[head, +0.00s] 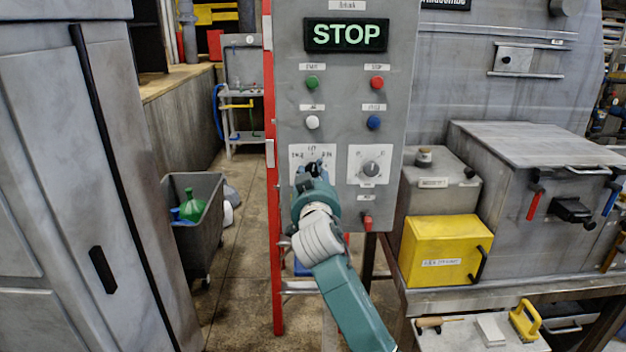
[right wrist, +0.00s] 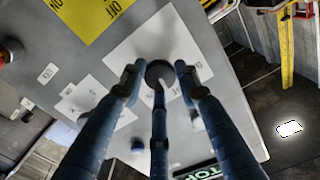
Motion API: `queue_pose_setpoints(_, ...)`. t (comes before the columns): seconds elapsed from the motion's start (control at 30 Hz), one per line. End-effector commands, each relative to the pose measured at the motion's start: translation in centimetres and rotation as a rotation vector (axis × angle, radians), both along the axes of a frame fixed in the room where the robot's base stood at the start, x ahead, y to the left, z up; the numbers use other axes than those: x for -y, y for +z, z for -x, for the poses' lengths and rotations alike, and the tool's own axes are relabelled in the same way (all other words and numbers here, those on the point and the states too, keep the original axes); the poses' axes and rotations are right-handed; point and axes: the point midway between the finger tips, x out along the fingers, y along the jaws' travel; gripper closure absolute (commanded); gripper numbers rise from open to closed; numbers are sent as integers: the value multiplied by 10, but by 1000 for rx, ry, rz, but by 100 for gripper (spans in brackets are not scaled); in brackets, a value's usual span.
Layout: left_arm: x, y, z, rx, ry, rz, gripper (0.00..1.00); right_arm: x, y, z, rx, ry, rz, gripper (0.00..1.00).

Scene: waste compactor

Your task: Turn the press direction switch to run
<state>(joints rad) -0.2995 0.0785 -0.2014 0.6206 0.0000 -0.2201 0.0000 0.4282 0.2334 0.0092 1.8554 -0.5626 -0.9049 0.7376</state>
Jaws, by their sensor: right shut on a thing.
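The grey control panel (head: 341,95) stands upright in the head view, with a lit STOP display (head: 346,35) at its top. The switch is a dark round knob (right wrist: 160,73) on a white plate (right wrist: 128,47), which is the lower left plate in the head view (head: 297,156). My right gripper (head: 313,170) reaches up to this plate. In the right wrist view its fingers (right wrist: 158,84) are closed around the knob. The gripper covers much of the knob and lettering in the head view, so its setting cannot be read. My left gripper is not in view.
A second dial (head: 370,168) sits right of the switch. Green (head: 312,83), red (head: 377,83), white (head: 312,122) and blue (head: 374,122) buttons are above. A yellow box (head: 443,253) stands on the bench at right. A grey bin (head: 210,238) is at left.

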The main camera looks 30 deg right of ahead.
Motion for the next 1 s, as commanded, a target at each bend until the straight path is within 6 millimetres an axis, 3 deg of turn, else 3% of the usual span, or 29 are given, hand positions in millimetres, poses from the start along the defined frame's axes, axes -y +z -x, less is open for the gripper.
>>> queue_pose_setpoints(0.1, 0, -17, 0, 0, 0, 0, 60, -1, -6, 0, 52, 0, -88, 94)
queue_pose_setpoints(0.4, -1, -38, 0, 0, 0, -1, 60, -1, -5, 0, 191, 1, -319, 94)
queue_pose_setpoints(1.0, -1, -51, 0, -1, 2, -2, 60, -1, -3, 0, 372, -1, -617, 94)
